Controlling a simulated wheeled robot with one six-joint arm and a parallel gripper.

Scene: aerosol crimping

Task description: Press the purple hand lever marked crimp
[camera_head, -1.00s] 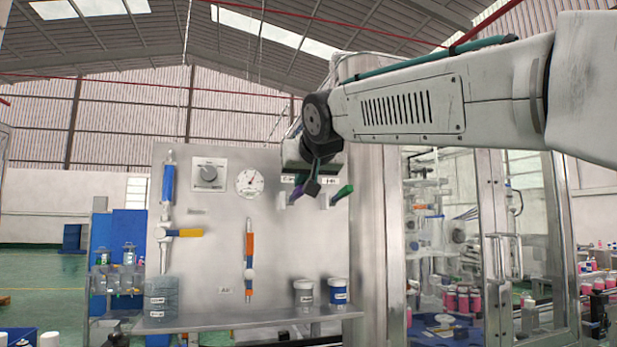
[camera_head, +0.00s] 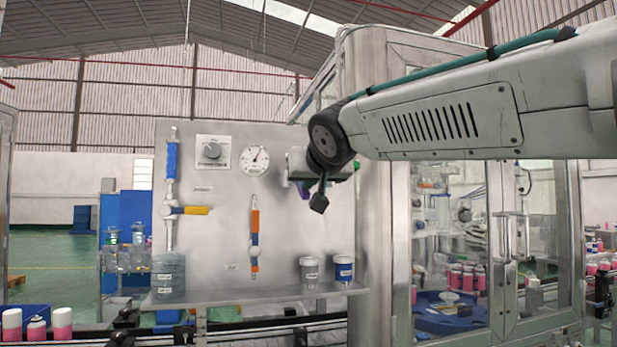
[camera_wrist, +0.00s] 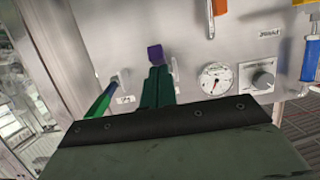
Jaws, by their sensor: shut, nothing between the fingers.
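The purple lever (camera_wrist: 155,53) shows in the wrist view just beyond my fingertips; its end faces the camera. A little of the purple lever (camera_head: 303,190) shows in the head view beside my wrist. My gripper (camera_wrist: 158,70) is shut and empty, its dark green fingers together and pointing at the purple lever. I cannot tell whether they touch it. A green lever (camera_wrist: 98,105) stands to the left of the fingers in the wrist view, with a small label (camera_wrist: 126,99) beside it.
The steel panel (camera_head: 210,270) also carries a gauge (camera_head: 254,160), a round knob (camera_head: 212,150), an orange-handled valve (camera_head: 255,222) and a blue-handled valve (camera_head: 171,160). Cups (camera_head: 344,268) stand on its shelf (camera_head: 230,295). A glazed cabinet (camera_head: 400,215) stands close on the right.

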